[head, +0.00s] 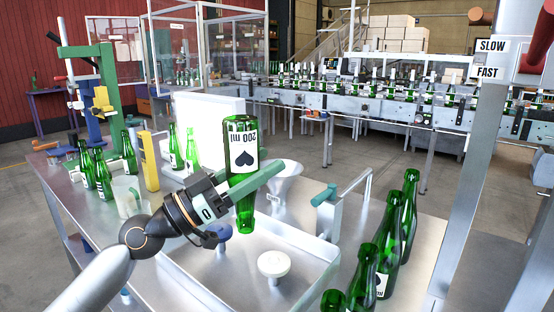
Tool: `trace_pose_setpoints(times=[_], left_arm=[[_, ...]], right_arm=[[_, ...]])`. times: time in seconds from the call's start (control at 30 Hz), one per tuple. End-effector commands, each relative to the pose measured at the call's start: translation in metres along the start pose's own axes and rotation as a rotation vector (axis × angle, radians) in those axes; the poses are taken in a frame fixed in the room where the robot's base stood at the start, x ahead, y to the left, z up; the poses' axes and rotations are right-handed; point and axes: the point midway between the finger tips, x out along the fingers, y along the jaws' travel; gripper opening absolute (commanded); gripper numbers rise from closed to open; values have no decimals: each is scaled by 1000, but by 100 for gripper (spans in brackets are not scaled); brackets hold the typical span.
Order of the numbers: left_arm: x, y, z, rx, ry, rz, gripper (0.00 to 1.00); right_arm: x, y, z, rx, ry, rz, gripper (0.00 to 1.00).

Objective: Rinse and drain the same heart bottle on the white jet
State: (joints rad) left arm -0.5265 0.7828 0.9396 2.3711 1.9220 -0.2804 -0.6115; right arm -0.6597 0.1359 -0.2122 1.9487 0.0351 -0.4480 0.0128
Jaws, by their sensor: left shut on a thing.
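My left gripper (246,182) is shut on a green glass bottle (242,146). The bottle is upside down, its neck pointing down and its base up. Its white label reads "200 ml" inverted and bears a dark heart, also inverted. The white jet (274,264) is a round white disc in the metal sink tray (318,252). The bottle's mouth is above the tray, up and left of the white jet in the picture and apart from it. A blue jet (221,231) stands behind, partly hidden by my gripper. My right gripper is not in view.
Several green bottles (391,240) stand right of the tray, and others (103,172) at the left. A funnel (284,180), a green-topped tap (325,200), a clear cup (127,195) and a yellow block (149,160) are nearby. A metal post (470,190) rises at the right.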

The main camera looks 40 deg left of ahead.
Motion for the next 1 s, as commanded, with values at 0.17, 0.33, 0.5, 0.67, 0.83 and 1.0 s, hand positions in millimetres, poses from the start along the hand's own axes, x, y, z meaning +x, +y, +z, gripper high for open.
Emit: trace_pose_setpoints(times=[0.17,0.33,0.5,0.67,0.83,1.0], left_arm=[[2,-4,2,6,1,-20,0],[9,-10,11,24,-1,-63,0],[17,-17,24,46,2,-118,0],[24,-24,37,72,0,-172,0],[32,-32,51,95,3,-227,0],[39,-39,65,119,7,-283,0]], right_arm=[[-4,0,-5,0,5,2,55],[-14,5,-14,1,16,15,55],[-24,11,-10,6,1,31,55],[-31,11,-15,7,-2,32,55],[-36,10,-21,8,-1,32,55],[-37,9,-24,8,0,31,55]])
